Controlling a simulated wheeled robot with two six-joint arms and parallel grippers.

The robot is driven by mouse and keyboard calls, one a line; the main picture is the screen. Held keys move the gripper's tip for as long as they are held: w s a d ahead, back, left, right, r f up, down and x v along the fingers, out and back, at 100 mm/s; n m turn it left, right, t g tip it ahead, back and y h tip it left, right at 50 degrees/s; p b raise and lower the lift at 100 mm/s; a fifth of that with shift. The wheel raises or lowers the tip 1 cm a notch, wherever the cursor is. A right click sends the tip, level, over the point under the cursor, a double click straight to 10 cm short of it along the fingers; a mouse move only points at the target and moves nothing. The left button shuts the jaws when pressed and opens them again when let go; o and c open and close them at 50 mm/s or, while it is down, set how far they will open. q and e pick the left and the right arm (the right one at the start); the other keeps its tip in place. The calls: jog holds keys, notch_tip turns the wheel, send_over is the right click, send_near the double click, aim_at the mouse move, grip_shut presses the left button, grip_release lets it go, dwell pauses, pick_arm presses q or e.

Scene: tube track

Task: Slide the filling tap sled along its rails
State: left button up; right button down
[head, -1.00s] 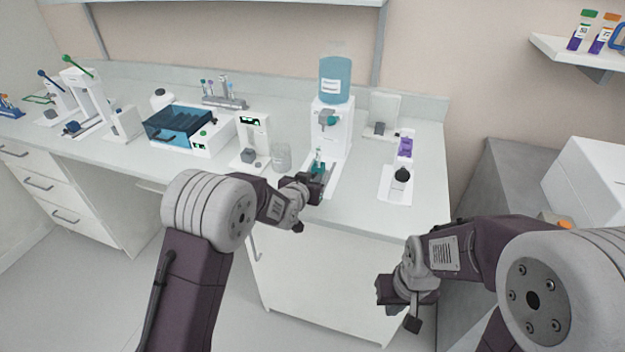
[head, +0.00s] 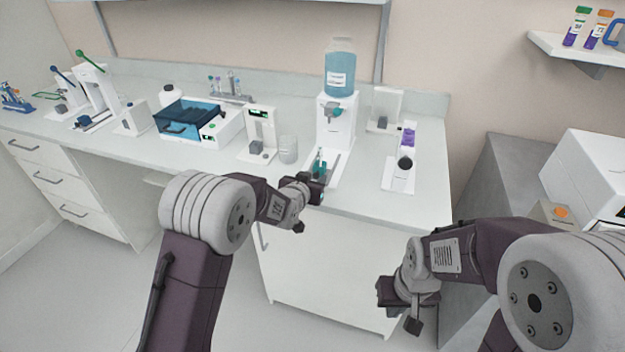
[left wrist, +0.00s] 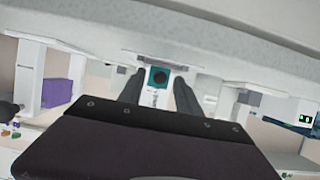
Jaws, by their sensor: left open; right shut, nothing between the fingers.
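The filling station (head: 345,120) is a white stand with a blue bottle (head: 340,75) on top and a tap (head: 332,110) on its front. Below the tap, a small teal sled (head: 319,168) sits at the near end of its rails (head: 334,165), with something upright on it. My left gripper (head: 315,188) is at the sled's near side. In the left wrist view its two dark fingers are apart, with the teal sled end (left wrist: 159,77) between or just beyond them; contact cannot be told. My right gripper (head: 390,293) is shut and empty, low in front of the bench.
A glass beaker (head: 288,149) and a white device with a display (head: 260,130) stand left of the station. A white stand with a dark round top (head: 404,164) is to the right. The bench's front edge (head: 380,216) lies below my left gripper.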

pick_arm(q)
jog(key=v, duration=0.9)
